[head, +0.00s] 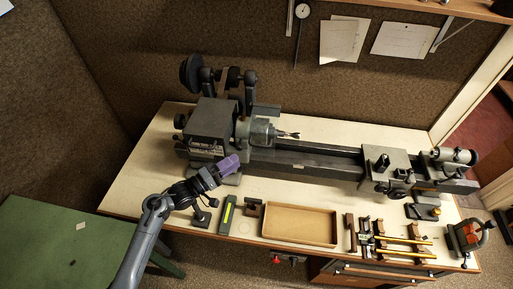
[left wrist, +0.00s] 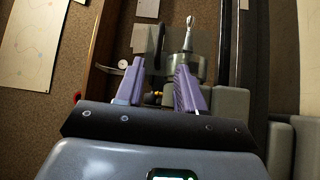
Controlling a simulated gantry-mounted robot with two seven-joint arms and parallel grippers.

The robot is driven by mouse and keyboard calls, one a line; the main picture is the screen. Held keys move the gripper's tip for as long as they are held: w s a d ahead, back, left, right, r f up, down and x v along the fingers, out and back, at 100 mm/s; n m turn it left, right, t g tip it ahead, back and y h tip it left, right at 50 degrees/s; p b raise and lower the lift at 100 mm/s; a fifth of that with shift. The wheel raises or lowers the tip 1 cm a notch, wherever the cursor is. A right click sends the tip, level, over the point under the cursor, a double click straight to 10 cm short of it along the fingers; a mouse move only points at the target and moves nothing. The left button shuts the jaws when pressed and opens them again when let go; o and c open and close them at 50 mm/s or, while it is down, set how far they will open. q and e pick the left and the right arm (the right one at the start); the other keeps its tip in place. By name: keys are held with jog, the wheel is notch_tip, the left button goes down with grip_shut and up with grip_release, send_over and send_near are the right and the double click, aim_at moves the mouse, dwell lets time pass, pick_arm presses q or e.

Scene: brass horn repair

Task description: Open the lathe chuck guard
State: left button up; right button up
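The lathe (head: 212,122) stands along the back of the workbench, with its headstock at the left. A see-through, smoky chuck guard (head: 262,131) sits over the chuck beside the headstock and looks lowered around it. A pointed tool (head: 288,134) sticks out to the right of the chuck. My left gripper (head: 229,163), with purple fingers, is in front of the headstock, below and left of the guard, apart from it. In the left wrist view its fingers (left wrist: 160,75) are spread with nothing held, and the chuck (left wrist: 193,66) shows beyond them. My right gripper is not in view.
Along the bench front lie a green-and-black tool (head: 227,214), an empty tray (head: 300,243), and several small brass and wooden parts. The tailstock (head: 450,162) is at the right end. A green table (head: 45,245) stands at left.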

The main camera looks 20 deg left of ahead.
pick_arm(q)
jog(key=p, duration=0.1)
send_near(263, 134)
jog(key=w+d, duration=0.1)
jog(key=d, duration=0.1)
jog(key=w+d+f, duration=0.1)
jog(key=w+d, duration=0.1)
jog(key=shift+w+d+f, duration=0.15)
jog(key=shift+w+d, duration=0.1)
jog(key=shift+w, duration=0.05)
grip_shut()
